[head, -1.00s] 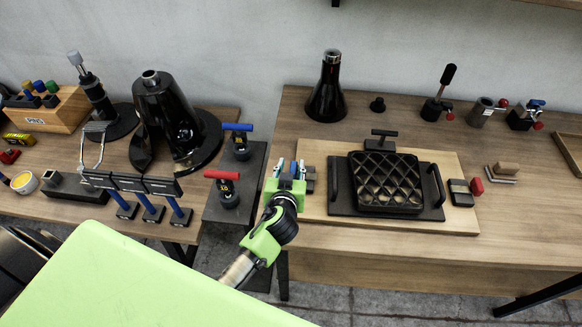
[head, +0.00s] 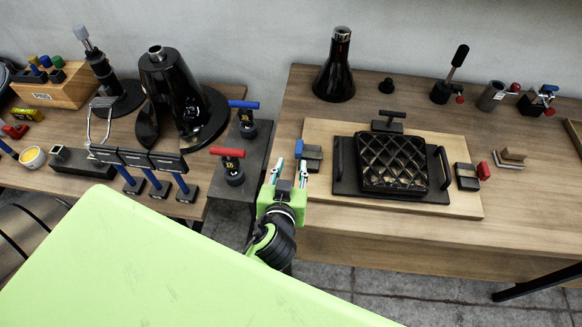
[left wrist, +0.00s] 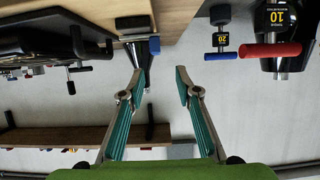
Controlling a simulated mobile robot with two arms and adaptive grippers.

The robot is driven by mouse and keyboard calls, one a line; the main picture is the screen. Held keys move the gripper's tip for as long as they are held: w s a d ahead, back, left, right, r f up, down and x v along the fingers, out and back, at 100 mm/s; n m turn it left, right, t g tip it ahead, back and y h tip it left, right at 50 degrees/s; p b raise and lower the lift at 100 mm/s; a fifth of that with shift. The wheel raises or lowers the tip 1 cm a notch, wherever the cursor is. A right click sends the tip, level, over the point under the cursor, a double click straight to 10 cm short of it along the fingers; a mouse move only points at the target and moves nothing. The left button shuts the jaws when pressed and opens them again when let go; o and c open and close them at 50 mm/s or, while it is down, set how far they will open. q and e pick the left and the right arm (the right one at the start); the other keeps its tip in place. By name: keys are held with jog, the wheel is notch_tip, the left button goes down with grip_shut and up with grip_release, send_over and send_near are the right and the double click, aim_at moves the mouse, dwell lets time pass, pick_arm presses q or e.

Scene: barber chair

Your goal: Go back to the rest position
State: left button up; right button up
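My left gripper (head: 286,170) shows in the head view with its green body and two pale fingers. Its fingers are spread apart, and nothing is between them. It is in front of the right table, by the left edge of a wooden board (head: 461,203). In the left wrist view, the open gripper (left wrist: 160,78) has teal finger pads and an empty gap. My right gripper is not in view.
A black quilted pad (head: 393,162) lies on a tray on the board. Red-handled (head: 231,172) and blue-handled (head: 246,124) tools stand left of the gripper. A black tapered bottle (head: 335,72) stands behind. Tiled floor shows below the right table.

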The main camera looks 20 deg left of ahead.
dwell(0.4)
pick_arm(q)
jog(key=s+a+f+g, duration=0.1)
jog(key=s, duration=0.1)
jog(key=s+a+f+g, duration=0.2)
jog(key=s, duration=0.1)
jog(key=s+a+f+g, duration=0.1)
jog(key=s, duration=0.1)
jog(key=shift+s+a+f+m+g, duration=0.2)
jog(key=shift+s+a+m+g, duration=0.1)
jog(key=shift+s, duration=0.1)
jog(key=s+d+m+g+h, duration=0.3)
jog(key=s+m+g+h, duration=0.15)
jog(key=s, duration=0.75)
notch_tip(320, 180, down, 30)
jog(key=s+g+b, duration=0.1)
jog(key=g+b, duration=0.1)
jog(key=b, duration=0.2)
jog(key=s+a+f+b, duration=0.2)
jog(key=s+f+b, duration=0.1)
jog(key=s+f, duration=1.5)
notch_tip(320, 180, down, 2)
jog(key=shift+a+f+g+y, duration=0.25)
jog(key=shift+a+g+y, duration=0.1)
jog(key=shift+g, duration=0.1)
